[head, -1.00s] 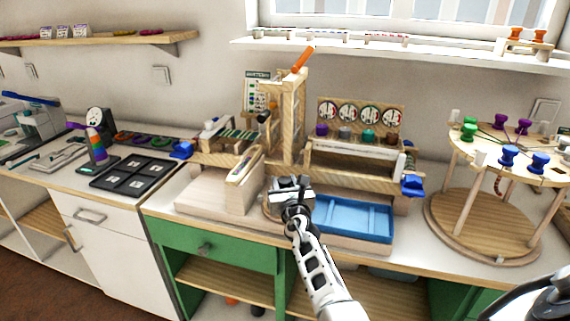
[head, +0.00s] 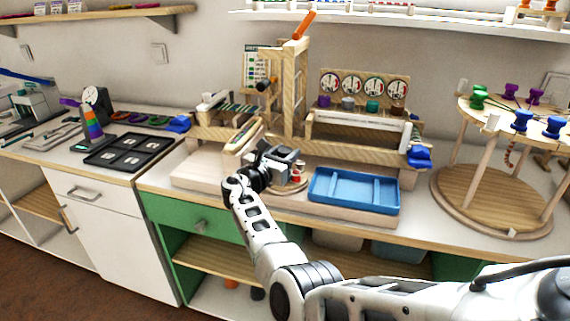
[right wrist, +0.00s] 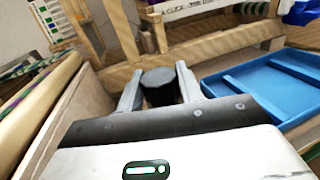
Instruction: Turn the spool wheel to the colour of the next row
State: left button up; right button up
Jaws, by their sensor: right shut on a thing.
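My right gripper (head: 288,160) is shut on a dark grey cylinder (right wrist: 160,86), which shows between its fingers in the right wrist view. It is low over the bench, above a small round wooden base (head: 290,188) with a red and white piece (head: 297,174). What the cylinder is fixed to is hidden. A round wooden stand (head: 482,205) at the right, apparently the spool wheel, carries green (head: 479,99), purple (head: 508,90) and blue spools (head: 521,122) around its top. A chart with coloured rows (head: 254,66) hangs behind the loom frame. My left gripper is not in view.
A blue tray (head: 352,203) lies right of my gripper; it also shows in the right wrist view (right wrist: 240,80). A wooden post (head: 294,95) and a rack with several round dials (head: 352,86) stand behind. A black tray (head: 104,160) lies left.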

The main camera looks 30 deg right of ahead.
jog(key=shift+f+g, duration=0.1)
jog(key=shift+g, duration=0.2)
jog(key=o, duration=1)
jog(key=v, duration=1.6)
jog(key=shift+b, duration=0.3)
